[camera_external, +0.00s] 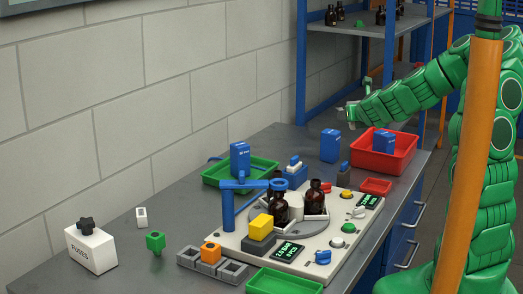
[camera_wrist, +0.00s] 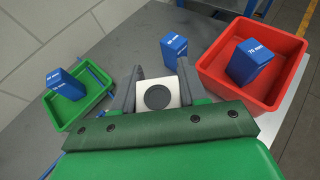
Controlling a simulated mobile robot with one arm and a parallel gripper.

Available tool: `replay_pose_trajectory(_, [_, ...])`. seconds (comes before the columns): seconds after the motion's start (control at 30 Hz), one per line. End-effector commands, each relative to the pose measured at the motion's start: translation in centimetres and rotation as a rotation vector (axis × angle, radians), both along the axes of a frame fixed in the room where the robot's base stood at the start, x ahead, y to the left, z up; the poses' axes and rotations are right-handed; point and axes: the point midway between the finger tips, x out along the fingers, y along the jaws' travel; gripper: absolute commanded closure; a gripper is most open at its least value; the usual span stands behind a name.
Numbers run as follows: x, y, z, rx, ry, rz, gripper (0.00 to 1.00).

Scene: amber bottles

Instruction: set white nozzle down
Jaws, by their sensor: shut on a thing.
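The white nozzle, seen in the wrist view as a pale square block (camera_wrist: 145,99) with a dark round opening, is between the two fingers of my gripper (camera_wrist: 160,72). The fingers are shut on its sides. In the external view my gripper (camera_external: 348,110) is over the far end of the grey table (camera_external: 192,205), above its surface. The nozzle is too small there to make out clearly. Its underside is hidden, and I cannot tell how high it is above the table.
A blue box (camera_wrist: 174,50) stands just beyond my gripper. A red bin (camera_wrist: 291,45) holding a blue box is at right; a green tray (camera_wrist: 62,122) with another is at left. A bottle fixture (camera_external: 235,241) fills the table's near part. Bare table lies between the containers.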

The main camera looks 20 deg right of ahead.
Motion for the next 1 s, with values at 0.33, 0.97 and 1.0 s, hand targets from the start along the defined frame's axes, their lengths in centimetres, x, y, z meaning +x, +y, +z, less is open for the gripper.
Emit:
replay_pose_trajectory(0.33, [1.6, 0.3, -0.4, 0.001, 0.0, -0.055, 0.87])
replay_pose_trajectory(0.97, [6.1, 3.4, -1.9, 0.0, -0.002, -0.263, 0.87])
replay_pose_trajectory(1.0, [6.3, 3.7, -1.9, 0.001, -0.003, -0.277, 0.87])
